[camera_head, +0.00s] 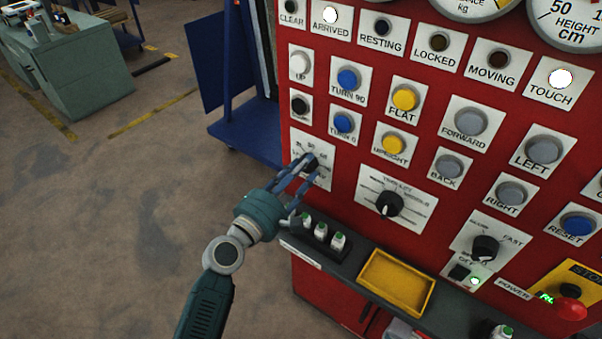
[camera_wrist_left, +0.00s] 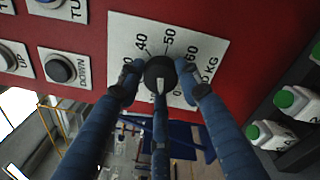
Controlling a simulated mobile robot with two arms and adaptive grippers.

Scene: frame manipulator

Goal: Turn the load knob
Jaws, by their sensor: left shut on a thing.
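The load knob is a black round knob (camera_wrist_left: 159,75) with a white pointer line, on a white scale plate (camera_wrist_left: 190,30) marked with numbers and KG. In the head view the knob (camera_head: 310,163) sits at the lower left of the red panel, partly hidden by fingers. My left gripper (camera_head: 302,172) reaches it from below. In the left wrist view its blue fingers (camera_wrist_left: 160,85) close around the knob, with one on each side and one below. The pointer line points toward the lower finger. My right gripper is not in view.
The red panel (camera_head: 345,125) carries several buttons and another black knob (camera_head: 388,204) to the right. Small green-topped white bottles (camera_head: 321,231) and a yellow tray (camera_head: 396,283) are on the ledge below. A red stop button (camera_head: 570,310) is at the lower right. Floor at left is open.

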